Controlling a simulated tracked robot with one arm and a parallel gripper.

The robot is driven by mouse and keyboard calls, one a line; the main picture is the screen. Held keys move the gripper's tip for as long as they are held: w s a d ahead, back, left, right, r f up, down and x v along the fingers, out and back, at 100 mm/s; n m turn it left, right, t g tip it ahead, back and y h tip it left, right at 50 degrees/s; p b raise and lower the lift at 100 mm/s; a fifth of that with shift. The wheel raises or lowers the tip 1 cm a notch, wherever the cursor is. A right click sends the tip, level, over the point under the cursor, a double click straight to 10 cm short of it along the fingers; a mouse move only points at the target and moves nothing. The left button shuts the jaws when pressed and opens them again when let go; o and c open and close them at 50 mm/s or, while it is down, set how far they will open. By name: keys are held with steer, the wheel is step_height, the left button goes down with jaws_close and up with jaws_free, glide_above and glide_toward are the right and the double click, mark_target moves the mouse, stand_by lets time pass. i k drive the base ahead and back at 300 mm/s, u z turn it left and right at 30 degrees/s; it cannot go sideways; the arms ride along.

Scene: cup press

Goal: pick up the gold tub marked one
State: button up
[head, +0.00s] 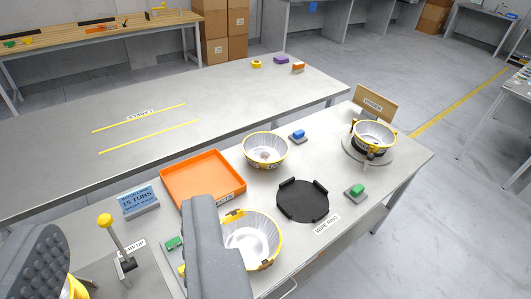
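Several clear tubs with gold rims are in view. One tub (265,150) stands behind the black ring, with something small inside it. A nearer tub (262,250) is at the front middle, partly hidden by a finger of my gripper. A third tub (373,136) sits in a round holder at the right. I cannot read a number on any of them. My gripper (125,252) is at the lower left, its two grey fingers wide apart, with no tub visible between them. A yellow edge (76,288) shows beside the left finger, mostly hidden.
An orange tray (203,172), a blue box labelled 15 tubs (140,201), a yellow-knobbed lever (112,232) and a black wipe ring (302,200) are on the bench. Blue (298,135) and green (356,190) buttons stand nearby. A longer, mostly bare table (80,165) is behind.

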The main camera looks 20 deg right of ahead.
mark_target(263, 150)
steer(key=u, duration=0.1)
steer(key=i, duration=1.5)
steer(key=z, duration=0.05)
